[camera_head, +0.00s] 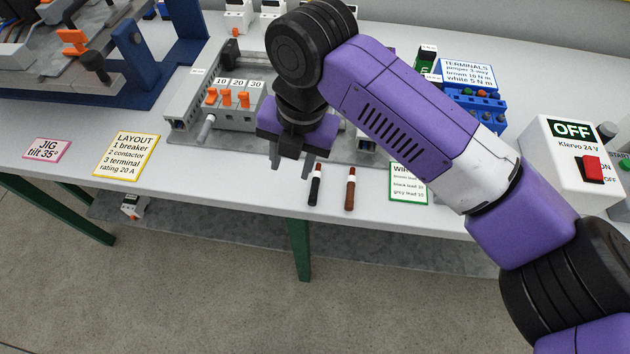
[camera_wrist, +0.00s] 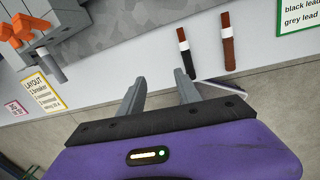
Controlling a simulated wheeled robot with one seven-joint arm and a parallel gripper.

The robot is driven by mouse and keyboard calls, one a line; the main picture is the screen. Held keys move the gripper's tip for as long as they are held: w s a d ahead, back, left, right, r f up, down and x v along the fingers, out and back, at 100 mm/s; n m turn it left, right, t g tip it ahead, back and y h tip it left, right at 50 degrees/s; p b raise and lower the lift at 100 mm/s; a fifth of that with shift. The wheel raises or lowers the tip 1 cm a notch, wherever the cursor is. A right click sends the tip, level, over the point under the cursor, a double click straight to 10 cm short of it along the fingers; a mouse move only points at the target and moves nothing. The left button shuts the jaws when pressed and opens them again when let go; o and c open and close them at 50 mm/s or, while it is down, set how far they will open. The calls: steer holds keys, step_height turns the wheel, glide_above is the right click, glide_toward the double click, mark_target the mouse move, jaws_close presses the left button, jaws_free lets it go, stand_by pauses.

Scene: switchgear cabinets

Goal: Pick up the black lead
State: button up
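The black lead (camera_head: 315,187) lies on the grey bench near its front edge, with a white band along its length and a red end. It also shows in the wrist view (camera_wrist: 186,52), just beyond my fingertips. My gripper (camera_head: 290,170) hangs above the bench, a little left of the black lead. In the wrist view its two fingers (camera_wrist: 160,85) stand apart with nothing between them, so it is open. The lead is outside the fingers, and no contact shows. A brown lead (camera_head: 350,189) lies to the right of the black one, and also shows in the wrist view (camera_wrist: 227,42).
A grey unit with orange breakers (camera_head: 228,99) stands behind my gripper. A green-bordered card (camera_head: 408,184) lies right of the leads. A yellow card (camera_head: 129,156) and a pink card (camera_head: 47,149) lie left.

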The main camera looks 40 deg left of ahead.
mark_target(315, 183)
steer(key=shift+n+t+h, duration=0.3)
steer(key=shift+n+h, duration=0.3)
steer(key=shift+h, duration=0.3)
steer(key=w+d+r, duration=0.2)
steer(key=d, duration=0.1)
steer(key=shift+w, duration=0.25)
steer(key=shift+w+d+f+p, duration=0.1)
steer(key=shift+f+p, duration=0.65)
steer(key=shift+f, duration=3)
jaws_close()
